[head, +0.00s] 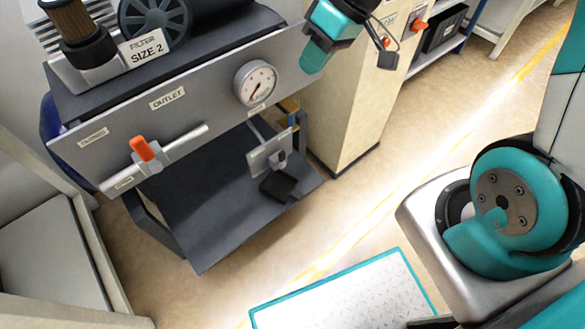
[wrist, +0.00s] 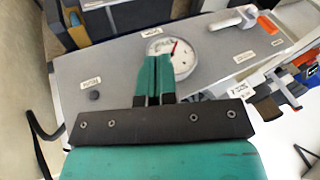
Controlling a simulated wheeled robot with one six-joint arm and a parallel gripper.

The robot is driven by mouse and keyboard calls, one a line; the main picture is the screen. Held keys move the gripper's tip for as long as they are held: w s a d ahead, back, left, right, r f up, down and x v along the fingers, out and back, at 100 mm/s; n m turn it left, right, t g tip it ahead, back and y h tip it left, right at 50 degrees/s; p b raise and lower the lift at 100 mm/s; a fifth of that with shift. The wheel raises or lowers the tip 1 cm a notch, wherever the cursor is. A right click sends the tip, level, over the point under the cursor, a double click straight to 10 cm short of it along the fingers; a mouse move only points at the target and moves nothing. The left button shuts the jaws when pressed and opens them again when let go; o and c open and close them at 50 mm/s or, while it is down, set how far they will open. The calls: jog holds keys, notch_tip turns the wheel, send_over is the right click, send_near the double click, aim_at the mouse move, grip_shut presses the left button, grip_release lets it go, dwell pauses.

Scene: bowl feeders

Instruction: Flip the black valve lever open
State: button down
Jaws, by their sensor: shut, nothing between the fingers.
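The only clear valve lever has an orange handle (head: 142,149). It sits on the grey pipe (head: 187,138) along the front panel and stands crosswise to it. In the wrist view the orange handle (wrist: 267,25) is at upper right. I see no black lever on that pipe. A black pad (head: 278,186) lies below the panel by a small grey plate; I cannot tell what it is. My gripper (head: 312,62) is at the panel's right end, apart from the orange lever. In the wrist view its teal fingers (wrist: 154,75) are shut and empty, partly covering the gauge (wrist: 185,57).
The grey panel (head: 205,108) carries a round gauge (head: 255,83) between my gripper and the orange lever. A filter unit with a SIZE 2 placard (head: 144,48) stands on top. A beige cabinet (head: 345,110) is close on the right.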

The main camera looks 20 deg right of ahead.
aim_at(282, 160)
jog(key=w+d+f+b, duration=0.2)
jog(key=d+f+b, duration=0.1)
jog(key=f, duration=0.5)
jog(key=w+d+f+m+t+b, duration=0.1)
jog(key=w+d+f+b, duration=0.1)
jog(key=f+b, duration=0.3)
jog(key=w+d+f+y+b, duration=0.1)
jog(key=w+d+f+b, duration=0.2)
jog(key=f, duration=1)
jog(key=shift+d+t+b, duration=0.3)
jog(key=shift+d+b, duration=0.1)
jog(key=shift+b, duration=0.2)
jog(key=a+f+b, duration=0.6)
jog(key=a+f, duration=0.2)
jog(key=a, duration=0.1)
jog(key=shift+w+a, duration=0.25)
jog(key=shift+w, duration=0.15)
jog(key=shift+r, duration=0.15)
